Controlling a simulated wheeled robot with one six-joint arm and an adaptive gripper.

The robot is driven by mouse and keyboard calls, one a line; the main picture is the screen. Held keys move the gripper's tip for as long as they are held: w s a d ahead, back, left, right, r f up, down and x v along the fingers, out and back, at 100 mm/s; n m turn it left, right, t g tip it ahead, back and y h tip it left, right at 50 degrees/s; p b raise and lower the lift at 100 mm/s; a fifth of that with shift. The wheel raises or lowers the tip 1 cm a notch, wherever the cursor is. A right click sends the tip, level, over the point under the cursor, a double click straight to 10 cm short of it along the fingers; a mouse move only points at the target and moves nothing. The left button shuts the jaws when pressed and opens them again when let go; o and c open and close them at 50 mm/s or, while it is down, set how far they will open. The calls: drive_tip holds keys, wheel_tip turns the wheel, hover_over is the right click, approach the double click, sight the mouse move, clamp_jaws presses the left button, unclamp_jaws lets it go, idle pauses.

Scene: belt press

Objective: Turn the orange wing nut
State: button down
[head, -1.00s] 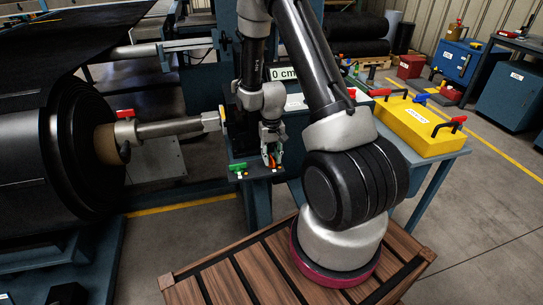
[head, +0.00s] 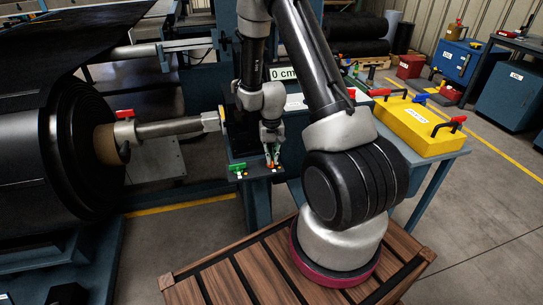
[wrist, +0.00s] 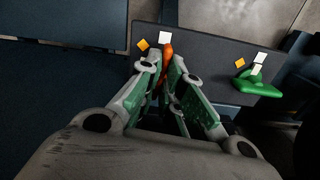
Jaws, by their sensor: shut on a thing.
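The orange wing nut (wrist: 168,50) shows between the fingertips of my gripper (wrist: 165,65) in the wrist view, near the far edge of a dark panel. The fingers are shut on it and hide most of its lower part. In the head view my gripper (head: 271,160) points down at the front of the small dark panel, with only a trace of orange at its tips.
A metal shaft (head: 170,128) and black roll (head: 70,150) stand left. A yellow case (head: 415,125) stands on a bench at right.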

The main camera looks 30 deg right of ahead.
drive_tip(key=m, duration=1.2)
drive_tip(key=shift+m, duration=2.1)
drive_tip(key=c, duration=1.6)
unclamp_jaws()
wheel_tip(320, 180, up, 12)
